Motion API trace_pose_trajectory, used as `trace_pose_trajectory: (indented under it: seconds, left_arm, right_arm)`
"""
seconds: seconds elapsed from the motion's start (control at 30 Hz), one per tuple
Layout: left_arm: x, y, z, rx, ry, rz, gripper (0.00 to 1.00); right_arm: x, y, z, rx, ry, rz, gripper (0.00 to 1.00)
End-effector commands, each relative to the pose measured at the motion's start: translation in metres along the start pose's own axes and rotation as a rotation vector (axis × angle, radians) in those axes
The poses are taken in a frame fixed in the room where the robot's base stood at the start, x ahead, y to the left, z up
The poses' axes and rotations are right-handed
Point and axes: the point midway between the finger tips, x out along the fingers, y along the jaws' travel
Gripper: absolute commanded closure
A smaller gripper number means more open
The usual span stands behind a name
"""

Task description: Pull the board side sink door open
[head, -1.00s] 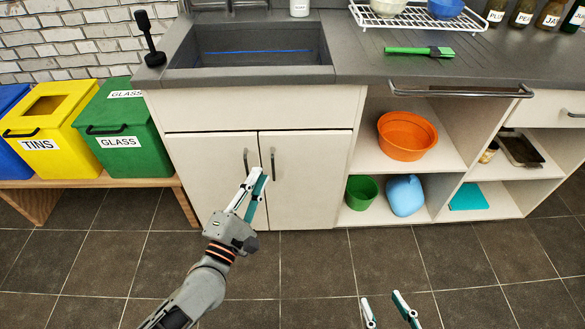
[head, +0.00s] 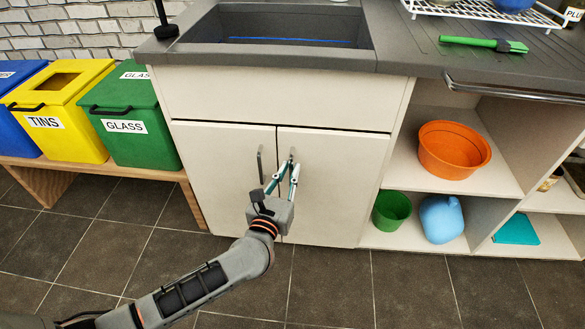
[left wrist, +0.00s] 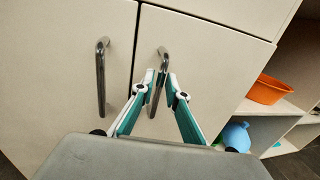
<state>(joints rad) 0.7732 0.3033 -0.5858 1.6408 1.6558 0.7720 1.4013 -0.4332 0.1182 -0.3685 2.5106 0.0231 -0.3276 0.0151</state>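The board side sink door (head: 345,185) is the right one of two pale doors under the sink, on the draining board side. It looks shut. It also shows in the left wrist view (left wrist: 205,65). Its upright metal handle (left wrist: 162,53) stands near the door's left edge. My left gripper (head: 290,167) is at this handle. In the left wrist view its fingertips (left wrist: 160,79) are spread with the handle between them, nearer the left finger. A gap shows on the right side, so the gripper looks open. My right gripper is in neither view now.
The left sink door (head: 212,170) has its own handle (left wrist: 101,75) close by. Open shelves to the right hold an orange bowl (head: 453,150), a green pot (head: 391,210) and a blue container (head: 442,219). Bins (head: 127,125) stand on a bench to the left. The floor (head: 330,285) before the doors is clear.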

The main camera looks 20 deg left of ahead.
Motion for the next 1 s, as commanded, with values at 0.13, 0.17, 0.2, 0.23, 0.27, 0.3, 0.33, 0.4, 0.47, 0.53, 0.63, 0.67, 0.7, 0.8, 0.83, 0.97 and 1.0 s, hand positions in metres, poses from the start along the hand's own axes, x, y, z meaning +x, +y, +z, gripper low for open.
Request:
trace_pose_trajectory:
  seconds: [0.13, 0.17, 0.2, 0.23, 0.27, 0.3, 0.33, 0.4, 0.47, 0.53, 0.63, 0.67, 0.7, 0.8, 0.83, 0.97, 1.0]
  left_arm:
    - [0.013, 0.000, -0.002, 0.002, 0.002, 0.000, 0.86]
    - [0.014, 0.000, -0.002, 0.002, 0.002, 0.000, 0.86]
    - [0.016, 0.000, -0.002, 0.002, 0.002, -0.001, 0.86]
    - [0.017, 0.000, -0.001, 0.002, 0.001, -0.001, 0.86]
    - [0.017, 0.000, -0.001, 0.002, 0.001, -0.001, 0.86]
    - [0.017, 0.000, -0.001, 0.002, 0.001, -0.001, 0.86]
    - [0.018, 0.000, -0.001, 0.002, 0.001, -0.001, 0.86]
    - [0.017, 0.000, 0.000, 0.002, 0.000, -0.001, 0.86]
    - [0.017, 0.000, 0.000, 0.002, 0.000, -0.001, 0.86]
    - [0.017, 0.000, 0.000, 0.002, 0.000, -0.001, 0.96]
    - [0.017, 0.000, 0.000, 0.002, 0.000, -0.001, 1.00]
    - [0.017, 0.000, -0.001, 0.002, 0.000, -0.001, 1.00]
    - [0.017, 0.000, -0.001, 0.002, 0.000, -0.001, 1.00]
    - [0.017, 0.000, -0.001, 0.002, 0.000, 0.000, 1.00]
    - [0.017, 0.000, -0.001, 0.002, 0.000, 0.000, 1.00]
    - [0.016, 0.000, -0.001, 0.002, 0.001, 0.005, 1.00]
    - [0.015, 0.000, -0.001, 0.002, 0.001, 0.007, 1.00]
  right_arm:
    - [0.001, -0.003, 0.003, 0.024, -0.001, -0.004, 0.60]
    - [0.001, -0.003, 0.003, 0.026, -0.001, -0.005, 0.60]
    - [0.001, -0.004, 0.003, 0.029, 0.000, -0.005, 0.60]
    - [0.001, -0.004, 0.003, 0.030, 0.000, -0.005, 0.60]
    - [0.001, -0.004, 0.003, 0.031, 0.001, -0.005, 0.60]
    - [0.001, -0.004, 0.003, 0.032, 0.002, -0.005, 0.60]
    - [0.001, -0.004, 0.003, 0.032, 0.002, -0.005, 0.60]
    - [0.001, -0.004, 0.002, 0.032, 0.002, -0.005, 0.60]
    - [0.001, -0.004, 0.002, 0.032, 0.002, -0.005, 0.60]
    - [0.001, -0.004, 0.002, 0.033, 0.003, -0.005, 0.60]
    - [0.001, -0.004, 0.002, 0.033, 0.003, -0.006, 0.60]
    - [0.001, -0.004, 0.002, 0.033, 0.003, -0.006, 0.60]
    - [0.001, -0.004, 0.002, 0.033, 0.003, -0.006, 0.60]
    - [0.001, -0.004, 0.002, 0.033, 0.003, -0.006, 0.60]
    - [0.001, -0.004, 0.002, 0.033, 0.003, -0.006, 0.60]
    - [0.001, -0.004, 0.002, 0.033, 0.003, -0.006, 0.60]
    - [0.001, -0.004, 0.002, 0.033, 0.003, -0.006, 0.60]
